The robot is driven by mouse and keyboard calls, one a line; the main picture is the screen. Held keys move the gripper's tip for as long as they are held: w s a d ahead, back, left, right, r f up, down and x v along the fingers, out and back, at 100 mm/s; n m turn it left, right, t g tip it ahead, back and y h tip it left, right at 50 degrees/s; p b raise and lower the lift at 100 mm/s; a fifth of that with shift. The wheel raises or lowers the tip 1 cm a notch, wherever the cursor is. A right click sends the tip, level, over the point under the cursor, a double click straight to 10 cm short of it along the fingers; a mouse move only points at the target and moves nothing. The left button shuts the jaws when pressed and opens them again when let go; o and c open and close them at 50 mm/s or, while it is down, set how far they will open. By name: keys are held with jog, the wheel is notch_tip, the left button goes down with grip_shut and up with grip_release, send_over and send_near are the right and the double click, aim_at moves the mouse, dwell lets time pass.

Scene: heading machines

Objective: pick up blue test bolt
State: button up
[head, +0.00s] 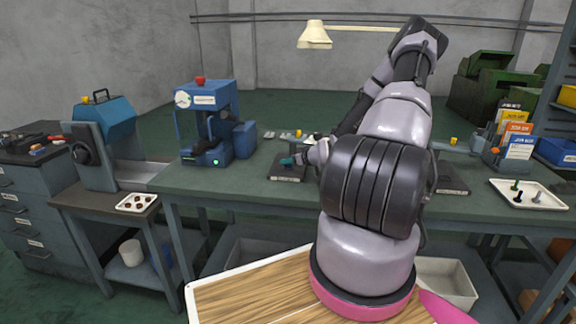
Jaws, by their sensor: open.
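My gripper (303,158) is small and far off in the head view, low over a dark plate (288,178) on the green bench, just left of my arm. It is open. A small teal-blue piece (287,161) shows at the gripper's end above the plate; I cannot tell whether it is the blue test bolt or part of the gripper, nor whether they touch. My arm hides part of the bench behind and to the right.
A blue press (208,125) stands left of the plate. A white tray (502,187) at the right holds a green-topped bolt (515,185), a dark one (518,197) and a grey one (538,197). Colored cards (517,140) stand behind it. A tray (136,211) of reddish pieces sits at left.

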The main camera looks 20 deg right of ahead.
jog(key=shift+x, duration=0.8)
grip_shut()
jog(key=shift+r, duration=0.15)
